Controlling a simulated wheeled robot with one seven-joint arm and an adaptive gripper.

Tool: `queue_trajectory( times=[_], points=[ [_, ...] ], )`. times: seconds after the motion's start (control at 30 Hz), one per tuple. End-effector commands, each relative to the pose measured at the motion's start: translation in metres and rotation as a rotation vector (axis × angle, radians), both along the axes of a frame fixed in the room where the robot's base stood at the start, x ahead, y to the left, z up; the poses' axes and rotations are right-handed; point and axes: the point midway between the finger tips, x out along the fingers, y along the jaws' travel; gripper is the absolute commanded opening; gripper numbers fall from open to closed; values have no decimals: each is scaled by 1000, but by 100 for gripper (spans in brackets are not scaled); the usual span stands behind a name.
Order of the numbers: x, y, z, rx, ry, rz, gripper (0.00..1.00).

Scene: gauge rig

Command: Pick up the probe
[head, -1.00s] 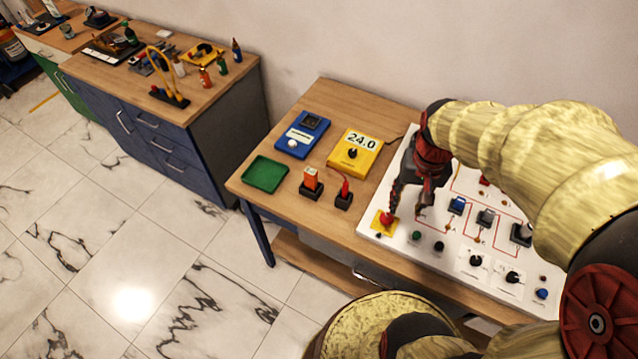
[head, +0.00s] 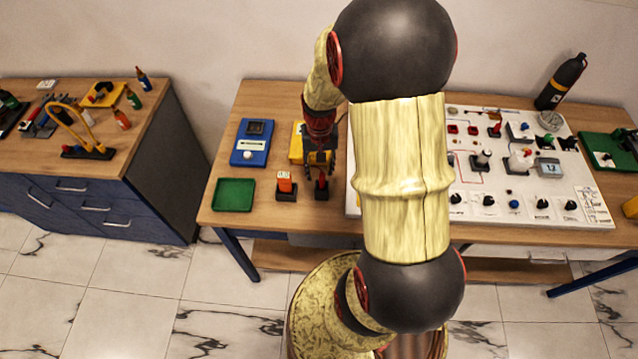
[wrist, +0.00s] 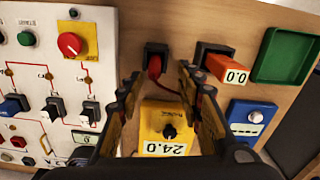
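The probe is a red handle (wrist: 154,66) with a red cable, standing in a small black holder (wrist: 155,50). In the head view the probe (head: 321,180) stands upright in its holder, just under my gripper. The cable curves toward the yellow meter (wrist: 166,128), which reads 24.0. My gripper (wrist: 160,77) is open, with its fingers apart on either side of the probe's handle in the wrist view. In the head view my gripper (head: 320,166) hangs above the probe and partly hides it and the yellow meter (head: 296,146). I cannot see any contact.
An orange device (head: 285,182) in a black holder stands close left of the probe. A green tray (head: 234,195) and a blue instrument (head: 251,143) are farther left. A white panel (head: 596,212) with switches and knobs lies to the right, partly hidden by my arm.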

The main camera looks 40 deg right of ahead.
Motion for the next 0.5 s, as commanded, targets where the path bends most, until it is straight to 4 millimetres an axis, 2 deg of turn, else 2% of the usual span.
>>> queue_trajectory(
  times=[0.37,0.5],
  points=[
    [-7,-3,-46,2,2,1,36],
    [-6,-4,-51,0,0,1,36]
  ],
)
